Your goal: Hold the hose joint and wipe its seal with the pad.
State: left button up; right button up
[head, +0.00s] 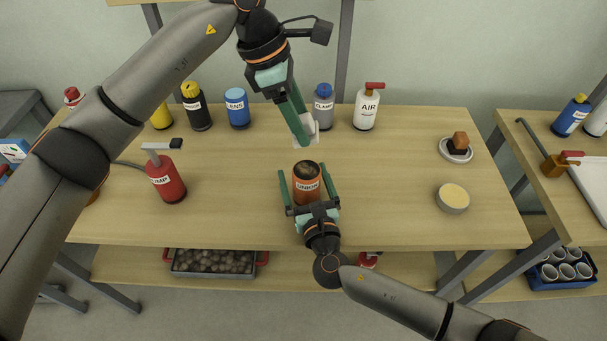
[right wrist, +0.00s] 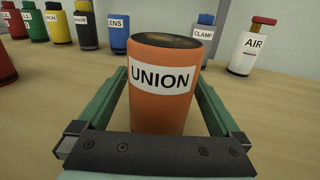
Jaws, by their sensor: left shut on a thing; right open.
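The hose joint, an orange cylinder labelled UNION (head: 307,190), stands upright on the table with a dark, dirty-looking top. In the right wrist view the joint (right wrist: 160,95) stands between the green fingers. My right gripper (head: 304,172) is open, one finger on each side of it, with a gap visible at least on the right in the wrist view. My left gripper (head: 302,133) is shut on a white pad (head: 312,126), above and just behind the joint. The pad is apart from the joint's top in the picture; its exact height is unclear. The fingers partly hide it.
Several labelled bottles line the back, including a blue LENS one (head: 237,108) and a white AIR one (head: 367,108). A red pump (head: 167,180) stands left. A dish with a brown-topped block (head: 458,144) and a round cream-filled tin (head: 453,198) are right. Table around the joint is clear.

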jog(key=shift+w, duration=0.25)
jog(key=c, duration=1.5)
